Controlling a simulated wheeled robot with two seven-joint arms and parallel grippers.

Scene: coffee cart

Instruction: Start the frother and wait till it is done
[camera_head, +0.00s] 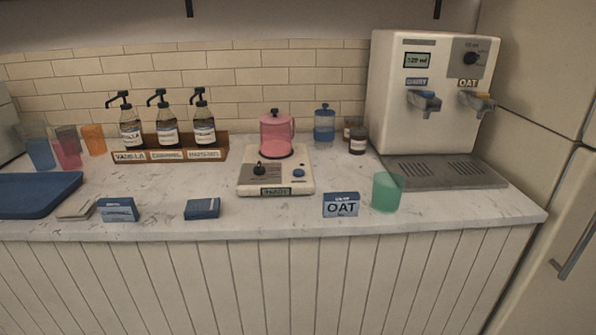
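The frother is a cream base (247,184) with a pink lidded jug (277,136) standing upright on it, at the middle of the counter. A black knob (259,169) sits on the left of the base's top and a blue round button (299,173) on its right. A small dark-green label or display (275,191) is on the base's front; its text is too small to read. Neither of my grippers shows in the head view.
A green cup (387,192) and an OAT card (341,205) stand right of the frother, before the milk dispenser (398,130). Syrup bottles (167,130) stand in a rack behind left. A blue box (202,208) lies front left, a blue tray (40,208) far left.

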